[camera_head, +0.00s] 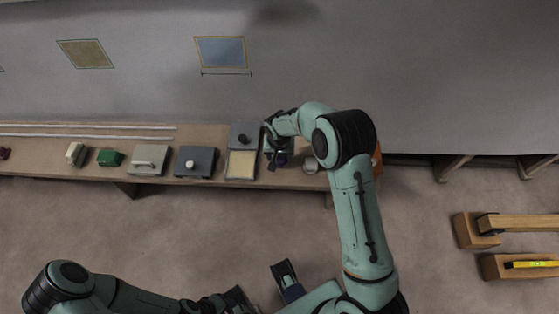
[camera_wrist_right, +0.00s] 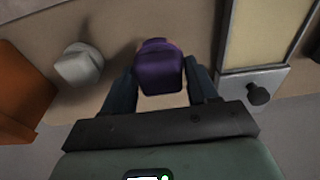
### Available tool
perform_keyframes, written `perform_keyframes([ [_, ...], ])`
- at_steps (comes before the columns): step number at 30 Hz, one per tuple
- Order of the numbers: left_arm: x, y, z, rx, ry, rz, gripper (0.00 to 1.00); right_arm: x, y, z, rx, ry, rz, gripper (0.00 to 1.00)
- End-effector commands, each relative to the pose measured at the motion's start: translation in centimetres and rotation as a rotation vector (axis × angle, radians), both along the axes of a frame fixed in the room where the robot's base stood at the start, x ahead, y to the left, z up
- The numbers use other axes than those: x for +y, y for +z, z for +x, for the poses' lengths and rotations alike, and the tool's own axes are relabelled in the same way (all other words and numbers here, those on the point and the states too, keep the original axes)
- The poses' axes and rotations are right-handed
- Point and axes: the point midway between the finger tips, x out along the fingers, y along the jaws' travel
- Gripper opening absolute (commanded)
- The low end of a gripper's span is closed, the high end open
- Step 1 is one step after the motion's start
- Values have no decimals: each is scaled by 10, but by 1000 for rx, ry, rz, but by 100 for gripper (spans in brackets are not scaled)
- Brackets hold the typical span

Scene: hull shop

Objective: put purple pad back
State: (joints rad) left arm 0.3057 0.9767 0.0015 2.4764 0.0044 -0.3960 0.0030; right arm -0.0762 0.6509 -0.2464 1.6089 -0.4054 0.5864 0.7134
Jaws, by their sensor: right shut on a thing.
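The purple pad (camera_wrist_right: 160,72) sits between the two fingers of my right gripper (camera_wrist_right: 162,88) in the right wrist view, and the gripper is shut on it. In the head view my right gripper (camera_head: 277,155) is over the right part of the bench (camera_head: 225,178), and only a small dark purple bit of the pad (camera_head: 281,161) shows below it. I cannot tell whether the pad touches the bench. My left gripper (camera_head: 236,300) is at the bottom of the head view, low and away from the bench; its fingers are not clear.
Left of the right gripper stands a tray with a pale panel (camera_head: 241,165) and a grey lid with a dark knob (camera_head: 244,134). Grey boxes (camera_head: 195,161) and green blocks (camera_head: 110,157) stand further left.

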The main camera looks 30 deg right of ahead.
Motion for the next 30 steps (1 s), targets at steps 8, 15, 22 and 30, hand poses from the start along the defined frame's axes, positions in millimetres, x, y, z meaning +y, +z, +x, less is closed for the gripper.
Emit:
perform_keyframes([
  [8,0,-3,1,-5,2,1,43,0,-38,-1,3,-1,1,32],
  [15,0,-3,1,-5,2,1,43,0,-38,-1,2,-1,1,32],
  [22,0,-3,1,-6,2,1,43,0,-38,-1,2,0,0,84],
  [30,0,-2,1,-4,1,1,43,0,-33,-1,0,0,0,84],
])
